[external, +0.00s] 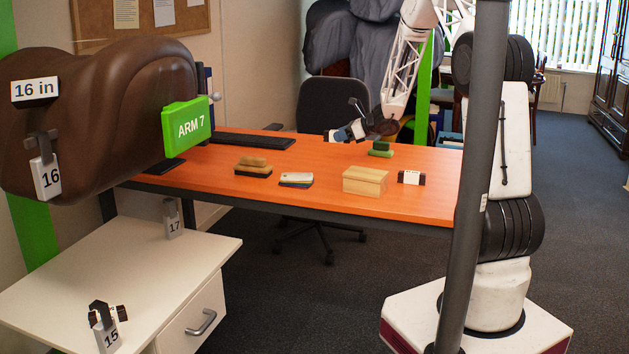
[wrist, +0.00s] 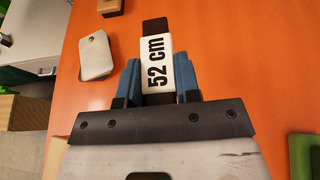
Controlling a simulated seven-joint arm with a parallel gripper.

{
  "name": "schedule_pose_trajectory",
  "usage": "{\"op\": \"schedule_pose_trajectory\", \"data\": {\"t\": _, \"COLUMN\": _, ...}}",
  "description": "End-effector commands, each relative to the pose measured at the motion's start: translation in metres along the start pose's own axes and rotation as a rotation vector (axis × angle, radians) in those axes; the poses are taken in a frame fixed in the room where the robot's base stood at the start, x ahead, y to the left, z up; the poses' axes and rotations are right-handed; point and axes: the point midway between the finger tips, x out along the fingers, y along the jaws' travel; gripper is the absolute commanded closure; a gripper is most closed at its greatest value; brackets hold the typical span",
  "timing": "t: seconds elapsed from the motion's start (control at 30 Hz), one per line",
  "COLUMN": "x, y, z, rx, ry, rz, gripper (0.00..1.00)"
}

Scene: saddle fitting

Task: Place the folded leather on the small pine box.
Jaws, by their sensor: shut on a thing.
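My gripper (wrist: 158,82) is shut on a dark brown piece with a white band (wrist: 157,62) marked "52 cm"; it looks like the folded leather. Its far end sticks out past the blue fingers, and its folds are not clear. In the external view my gripper (external: 337,135) is over the back of the orange desk, behind the small pine box and a little left of it. The pine box (external: 365,181) stands near the desk's front edge with a bare top.
A similar white-banded dark piece (external: 411,177) lies right of the box. Left of it lie a layered pale stack (external: 296,179) with an eyelet and a tan-and-dark brush (external: 253,167). A green block (external: 380,149) lies behind the box. A keyboard (external: 252,140) is at the back left.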

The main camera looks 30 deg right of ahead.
Motion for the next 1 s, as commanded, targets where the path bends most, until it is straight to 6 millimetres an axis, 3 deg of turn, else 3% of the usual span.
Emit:
{"op": "schedule_pose_trajectory", "data": {"t": 0.4, "x": -0.072, "y": 0.072, "z": -0.019, "rx": 0.008, "ry": 0.002, "rz": -0.016, "gripper": 0.97}}
{"op": "schedule_pose_trajectory", "data": {"t": 1.0, "x": -0.158, "y": 0.191, "z": -0.050, "rx": 0.016, "ry": 0.001, "rz": -0.038, "gripper": 0.97}}
